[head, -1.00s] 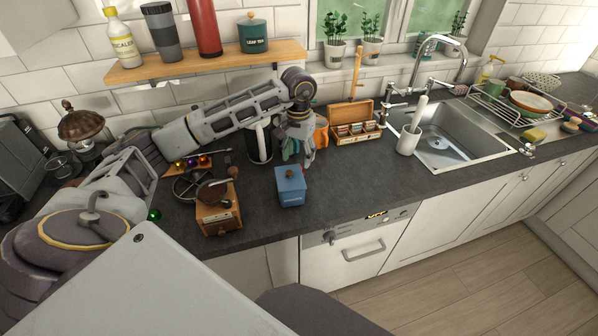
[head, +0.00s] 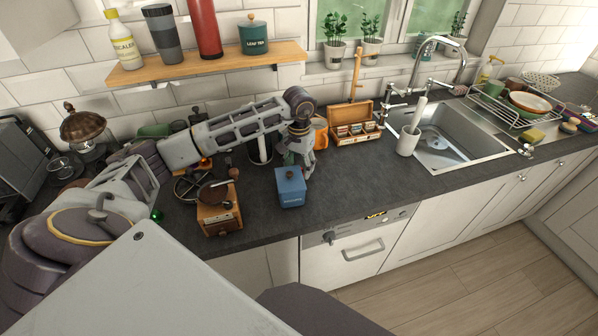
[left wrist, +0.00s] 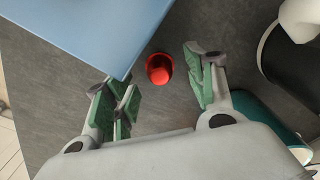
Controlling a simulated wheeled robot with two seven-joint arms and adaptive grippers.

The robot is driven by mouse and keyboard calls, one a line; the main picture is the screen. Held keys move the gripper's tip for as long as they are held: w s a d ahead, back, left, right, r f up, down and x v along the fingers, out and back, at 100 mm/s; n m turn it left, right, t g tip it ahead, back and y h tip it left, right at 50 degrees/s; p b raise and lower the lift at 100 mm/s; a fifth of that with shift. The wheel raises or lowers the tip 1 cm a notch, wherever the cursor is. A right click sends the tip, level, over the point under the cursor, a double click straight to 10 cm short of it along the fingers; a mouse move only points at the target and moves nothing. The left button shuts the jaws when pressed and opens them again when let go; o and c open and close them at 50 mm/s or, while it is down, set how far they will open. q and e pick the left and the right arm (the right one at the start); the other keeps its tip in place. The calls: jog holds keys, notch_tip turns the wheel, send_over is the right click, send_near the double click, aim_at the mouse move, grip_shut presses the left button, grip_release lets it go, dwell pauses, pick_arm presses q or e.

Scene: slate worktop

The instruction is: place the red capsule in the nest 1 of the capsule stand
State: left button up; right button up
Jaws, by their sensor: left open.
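The red capsule (left wrist: 159,68) stands on the dark worktop in the left wrist view, next to the edge of a blue box. My left gripper (left wrist: 160,88) is open above it, with the capsule showing between and just beyond the green-padded fingertips, no contact visible. In the head view my left gripper (head: 302,160) is just behind the blue box, and the capsule is hidden there. I cannot identify the capsule stand for certain; a dark round wire frame (head: 185,188) sits left of the gripper, partly behind my arm. My right gripper is not in view.
The blue box (head: 290,187) stands close in front of the gripper; it also shows in the left wrist view (left wrist: 85,25). A wooden grinder (head: 218,213) is to its left. A wooden tea box (head: 354,133) is behind right. The worktop right of the blue box is clear.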

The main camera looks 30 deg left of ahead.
pick_arm(q)
jog(key=shift+f, duration=0.4)
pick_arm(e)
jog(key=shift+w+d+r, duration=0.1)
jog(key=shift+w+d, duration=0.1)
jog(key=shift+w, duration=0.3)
pick_arm(q)
jog(key=c, duration=0.8)
jog(key=shift+c, duration=0.3)
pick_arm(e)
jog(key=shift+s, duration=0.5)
pick_arm(q)
jog(key=shift+r, duration=0.15)
